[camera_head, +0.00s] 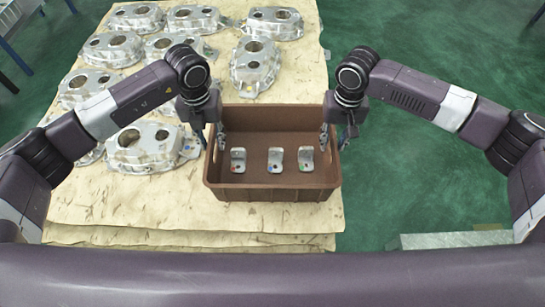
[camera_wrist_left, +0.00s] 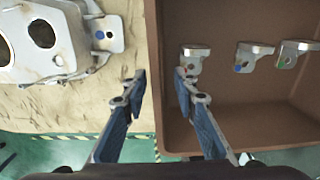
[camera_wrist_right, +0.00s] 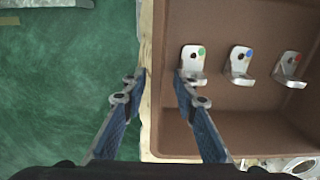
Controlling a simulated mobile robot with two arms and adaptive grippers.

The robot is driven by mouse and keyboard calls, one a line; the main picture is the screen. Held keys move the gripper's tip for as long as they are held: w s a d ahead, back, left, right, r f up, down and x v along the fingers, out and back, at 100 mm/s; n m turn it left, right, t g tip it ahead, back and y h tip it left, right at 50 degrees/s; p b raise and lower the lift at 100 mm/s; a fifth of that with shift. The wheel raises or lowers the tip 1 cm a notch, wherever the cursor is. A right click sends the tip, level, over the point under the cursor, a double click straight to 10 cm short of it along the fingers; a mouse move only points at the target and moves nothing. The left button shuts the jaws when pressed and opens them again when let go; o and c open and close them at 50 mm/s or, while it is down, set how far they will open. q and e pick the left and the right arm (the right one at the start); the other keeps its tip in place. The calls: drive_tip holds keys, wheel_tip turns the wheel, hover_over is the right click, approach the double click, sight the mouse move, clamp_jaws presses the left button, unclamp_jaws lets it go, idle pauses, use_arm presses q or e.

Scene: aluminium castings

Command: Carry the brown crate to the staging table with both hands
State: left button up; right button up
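The brown crate (camera_head: 270,193) sits upright near the right edge of the paper-covered surface. It holds three small metal brackets (camera_head: 275,160) with coloured dots, standing in a row. My left gripper (camera_head: 210,140) is at the crate's left wall. In the left wrist view its fingers (camera_wrist_left: 157,90) are apart, one outside and one inside the wall of the crate (camera_wrist_left: 235,115). My right gripper (camera_head: 335,138) is at the right wall. In the right wrist view its fingers (camera_wrist_right: 157,88) are also apart, straddling the wall of the crate (camera_wrist_right: 230,118). I cannot identify the staging table.
Several large aluminium castings (camera_head: 255,66) cover the surface behind and left of the crate; one casting (camera_head: 147,147) lies close to its left side. Green floor (camera_head: 450,60) is open to the right. A pale grey flat thing (camera_head: 455,240) shows at lower right.

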sight(216, 152)
use_arm(q)
drive_tip(key=shift+f, duration=0.1)
use_arm(e)
drive_tip(key=shift+f, duration=0.1)
